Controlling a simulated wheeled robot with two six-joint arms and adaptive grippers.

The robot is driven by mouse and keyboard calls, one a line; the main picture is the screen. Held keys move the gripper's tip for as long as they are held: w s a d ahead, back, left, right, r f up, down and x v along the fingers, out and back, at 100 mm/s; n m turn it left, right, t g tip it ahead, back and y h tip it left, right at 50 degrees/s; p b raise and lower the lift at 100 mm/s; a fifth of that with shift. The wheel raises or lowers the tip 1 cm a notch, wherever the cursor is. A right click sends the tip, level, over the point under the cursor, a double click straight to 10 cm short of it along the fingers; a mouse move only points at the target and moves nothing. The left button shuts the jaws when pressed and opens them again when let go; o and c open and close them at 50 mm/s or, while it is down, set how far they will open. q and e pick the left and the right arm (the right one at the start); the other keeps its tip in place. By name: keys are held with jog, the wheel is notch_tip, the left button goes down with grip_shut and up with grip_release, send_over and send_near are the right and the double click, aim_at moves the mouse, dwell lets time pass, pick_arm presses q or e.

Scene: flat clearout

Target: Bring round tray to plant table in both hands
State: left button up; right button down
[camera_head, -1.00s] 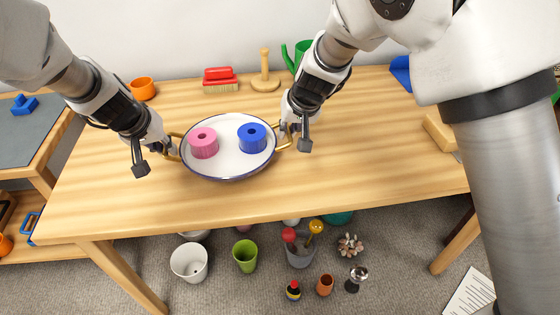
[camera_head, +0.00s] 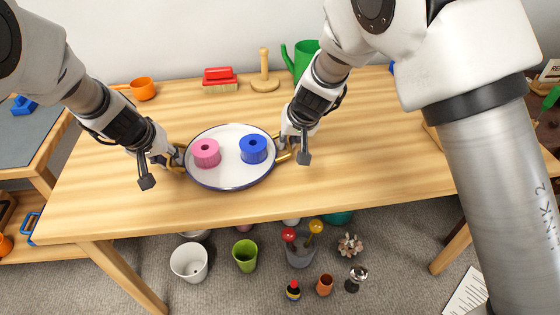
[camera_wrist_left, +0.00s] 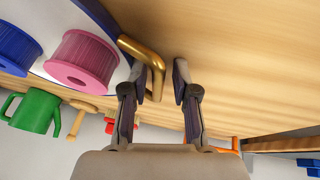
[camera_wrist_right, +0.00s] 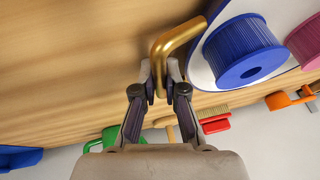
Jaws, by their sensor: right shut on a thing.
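The round tray (camera_head: 225,177) is white with a dark blue rim and two brass handles, over the wooden table; whether it touches the top I cannot tell. A pink spool (camera_head: 207,153) and a blue spool (camera_head: 253,149) stand on it. My right gripper (camera_head: 291,145) is shut on the right handle, which also shows in the right wrist view (camera_wrist_right: 180,38). My left gripper (camera_head: 168,158) is at the left handle; in the left wrist view its fingers are apart, with the handle (camera_wrist_left: 155,72) between their tips. The plant table is not clearly visible.
Green leaves (camera_head: 552,97) show at the far right.

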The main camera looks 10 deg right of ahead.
jog(key=c, duration=1.2)
grip_release()
jog(key=shift+o, duration=0.2)
pick_arm(q)
jog(key=shift+d, duration=0.1)
jog(key=shift+c, duration=1.2)
pick_arm(e)
jog(key=shift+a, duration=0.1)
jog(key=shift+c, duration=1.2)
pick_arm(q)
jog(key=shift+s+r, duration=0.1)
jog(key=shift+r, duration=0.1)
pick_arm(e)
jog(key=shift+r, duration=0.1)
pick_arm(q)
jog(key=shift+s+a+r, duration=0.2)
jog(key=shift+s+r, duration=0.05)
jog(key=shift+r, duration=0.3)
pick_arm(e)
jog(key=shift+r, duration=0.15)
